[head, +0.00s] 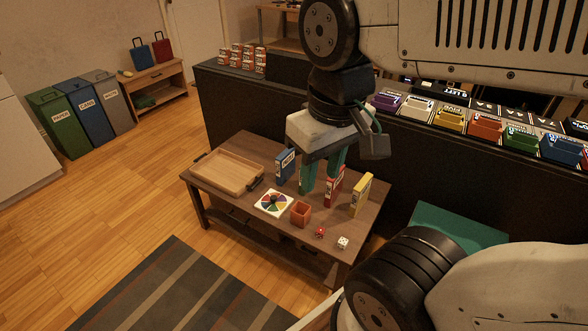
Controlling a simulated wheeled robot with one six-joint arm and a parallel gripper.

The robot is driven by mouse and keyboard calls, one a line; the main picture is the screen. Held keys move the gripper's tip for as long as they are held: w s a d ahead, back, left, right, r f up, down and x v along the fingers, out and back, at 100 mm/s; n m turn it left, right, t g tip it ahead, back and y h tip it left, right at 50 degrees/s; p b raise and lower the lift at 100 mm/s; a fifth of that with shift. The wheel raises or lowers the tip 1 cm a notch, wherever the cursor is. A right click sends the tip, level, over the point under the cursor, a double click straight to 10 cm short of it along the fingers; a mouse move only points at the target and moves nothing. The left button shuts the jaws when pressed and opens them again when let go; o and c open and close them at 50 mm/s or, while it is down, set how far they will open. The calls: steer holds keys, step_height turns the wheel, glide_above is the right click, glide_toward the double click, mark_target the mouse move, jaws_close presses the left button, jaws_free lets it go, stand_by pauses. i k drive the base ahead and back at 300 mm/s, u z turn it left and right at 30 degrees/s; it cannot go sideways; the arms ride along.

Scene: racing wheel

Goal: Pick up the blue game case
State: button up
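The blue game case (285,167) stands upright on the small wooden table, just right of the wooden tray. My gripper (320,183) is above the middle of the table with its green fingers pointing down and spread apart. It is right of the blue case in the picture and not around it. The left finger shows beside the blue case, and I cannot tell whether a green case stands behind or below that finger. The right finger reaches down near the red case (333,190). No held thing shows between the fingers.
The yellow case (361,196) stands at the table's right. The wooden tray (228,171) is at the left. A long dark counter stands behind.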

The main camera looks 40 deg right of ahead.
mark_target(285, 163)
steer(key=z, duration=0.55)
steer(key=k, duration=1.2)
steer(key=u, duration=0.1)
steer(key=i, duration=0.55)
steer(key=u, duration=0.75)
steer(key=i, duration=1.45)
steer(key=z, duration=0.85)
